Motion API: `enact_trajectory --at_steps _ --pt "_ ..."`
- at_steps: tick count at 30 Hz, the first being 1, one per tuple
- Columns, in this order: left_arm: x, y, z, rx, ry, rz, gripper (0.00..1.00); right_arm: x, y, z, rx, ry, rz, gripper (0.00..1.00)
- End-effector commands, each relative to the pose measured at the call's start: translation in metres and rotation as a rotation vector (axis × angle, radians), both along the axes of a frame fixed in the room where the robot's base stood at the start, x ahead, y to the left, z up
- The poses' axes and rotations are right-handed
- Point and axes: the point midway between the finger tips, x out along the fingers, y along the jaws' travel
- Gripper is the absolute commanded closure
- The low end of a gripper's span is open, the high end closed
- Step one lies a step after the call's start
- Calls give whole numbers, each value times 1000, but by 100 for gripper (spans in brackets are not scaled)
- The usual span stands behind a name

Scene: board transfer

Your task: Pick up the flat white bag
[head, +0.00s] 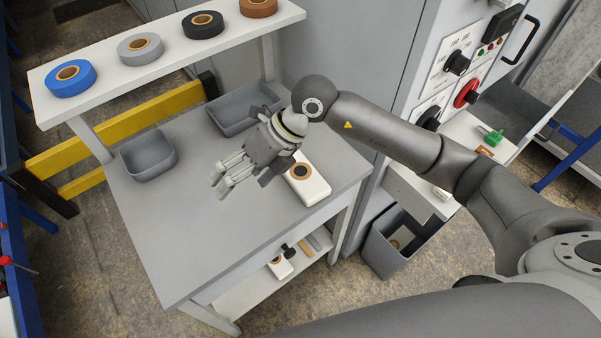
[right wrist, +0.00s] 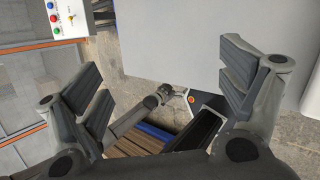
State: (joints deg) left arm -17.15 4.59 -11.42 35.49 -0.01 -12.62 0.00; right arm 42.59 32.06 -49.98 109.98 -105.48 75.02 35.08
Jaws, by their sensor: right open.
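A flat white piece (head: 318,187) with a brown-ringed dark disc on it lies on the grey table (head: 190,240), near its right edge. I cannot tell if it is the bag, and I make out no other clear flat white bag. My right gripper (head: 221,184) is over the middle of the table, left of the white piece, with its fingers pointing left and down. The right wrist view shows its fingers (right wrist: 165,95) spread wide with nothing between them. The wrist partly covers the area beside the white piece. My left gripper is not in view.
Grey trays (head: 148,170) and (head: 215,118) stand at the table's back. A raised white shelf (head: 105,78) holds several tape rolls. A grey bin (head: 382,262) stands right of the table, below a control panel (head: 455,60). The table's front left is clear.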

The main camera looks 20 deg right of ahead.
Motion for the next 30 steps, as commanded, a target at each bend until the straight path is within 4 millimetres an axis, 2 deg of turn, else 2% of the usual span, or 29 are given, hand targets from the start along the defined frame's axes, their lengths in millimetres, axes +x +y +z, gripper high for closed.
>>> enact_trajectory --at_steps 1,3,6,10,14,21,26,30 --pt "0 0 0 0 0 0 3 14 -26 -8 -129 -22 -19 8" --pt "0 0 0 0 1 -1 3 28 -61 -16 -286 -40 -51 8" --pt "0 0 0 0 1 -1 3 43 -102 -19 -462 -54 -102 8" --pt "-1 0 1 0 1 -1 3 53 -136 -17 -597 -61 -152 8" --pt "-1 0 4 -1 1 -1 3 56 -148 -24 -645 -60 -172 8" --pt "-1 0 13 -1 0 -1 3 61 -146 -61 -644 -59 -171 8" --pt "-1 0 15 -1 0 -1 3 63 -145 -72 -643 -62 -170 8" --pt "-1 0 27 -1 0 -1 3 63 -145 -85 -644 -58 -169 8"
